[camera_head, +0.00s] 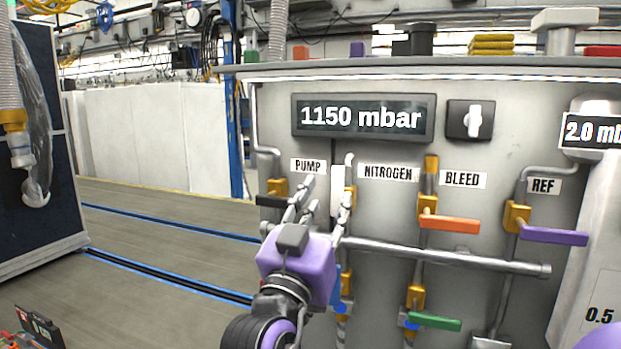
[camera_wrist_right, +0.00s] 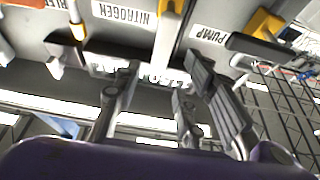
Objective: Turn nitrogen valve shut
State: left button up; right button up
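The nitrogen valve's white handle (camera_head: 338,184) stands upright in the head view, just left of the NITROGEN label (camera_head: 388,173). In the wrist view the white handle (camera_wrist_right: 168,38) hangs at top centre beside the label. My right gripper (camera_head: 322,200) is in front of the panel at this handle, its fingers spread. In the wrist view the fingers (camera_wrist_right: 163,72) are apart on either side of the handle's line, and I cannot tell whether they touch it. The fingers partly hide the valve's lower part. My left gripper is not in view.
The pump valve's black handle (camera_head: 272,200) is close at left. The bleed valve's orange handle (camera_head: 450,223), the purple REF handle (camera_head: 553,236) and a green handle (camera_head: 434,321) stick out at right. A horizontal pipe (camera_head: 450,256) crosses the panel. The display (camera_head: 363,117) reads 1150 mbar.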

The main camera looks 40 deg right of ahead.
aim_at(337, 182)
jog(key=p+x, duration=0.2)
jog(key=x, duration=0.4)
jog(key=shift+d+r, duration=0.15)
jog(key=shift+r, duration=0.1)
jog(key=shift+w+d+r, duration=0.1)
jog(key=shift+w+d, duration=0.05)
jog(key=shift+d, duration=0.15)
jog(key=shift+c, duration=0.4)
grip_shut()
